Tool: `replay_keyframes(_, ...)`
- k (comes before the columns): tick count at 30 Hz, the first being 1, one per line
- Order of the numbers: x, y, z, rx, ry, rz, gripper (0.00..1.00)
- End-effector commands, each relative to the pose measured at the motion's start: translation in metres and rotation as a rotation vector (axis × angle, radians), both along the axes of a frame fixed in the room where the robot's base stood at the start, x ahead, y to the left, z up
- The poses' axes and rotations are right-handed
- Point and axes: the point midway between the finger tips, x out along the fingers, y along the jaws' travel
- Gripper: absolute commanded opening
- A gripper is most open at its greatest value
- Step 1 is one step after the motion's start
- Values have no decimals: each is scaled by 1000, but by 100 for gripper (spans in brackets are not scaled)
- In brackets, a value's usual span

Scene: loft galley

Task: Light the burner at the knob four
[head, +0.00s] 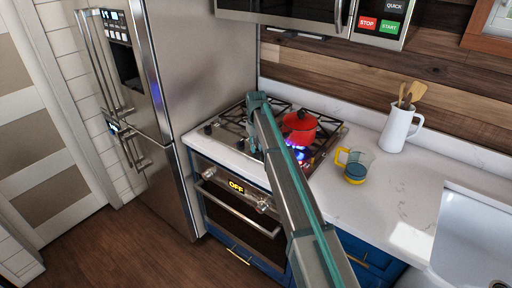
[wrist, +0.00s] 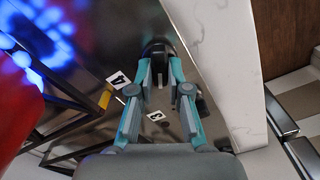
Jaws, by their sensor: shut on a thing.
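The black knob four (wrist: 158,50) stands on the cooktop's front strip beside the label "4" (wrist: 119,78) in the wrist view. My gripper (wrist: 160,72) has its teal fingers closed on both sides of this knob. The label "3" (wrist: 156,116) lies nearer the wrist, with a dark knob partly hidden behind the right finger. In the head view the gas cooktop (head: 337,131) has blue flames (head: 296,152) at its right front, by the red pot (head: 300,121). My arm hides part of the cooktop and the knobs there.
A glass mug with yellow handle (head: 356,166) and a white pitcher of wooden utensils (head: 398,128) stand right of the cooktop. A steel fridge (head: 190,90) stands left. The oven display (head: 237,187) reads "OFF". Counter before the sink is clear.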

Motion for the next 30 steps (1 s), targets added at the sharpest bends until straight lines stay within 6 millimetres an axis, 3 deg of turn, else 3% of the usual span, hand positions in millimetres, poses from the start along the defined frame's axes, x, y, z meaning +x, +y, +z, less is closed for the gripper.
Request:
replay_keyframes(1,1,0,1,0,-1,0,20)
replay_keyframes(5,0,0,0,0,-1,1,41)
replay_keyframes(17,0,0,5,0,-1,1,42)
replay_keyframes(23,1,0,30,1,-2,1,42)
replay_keyframes(30,1,0,77,1,-2,1,42)
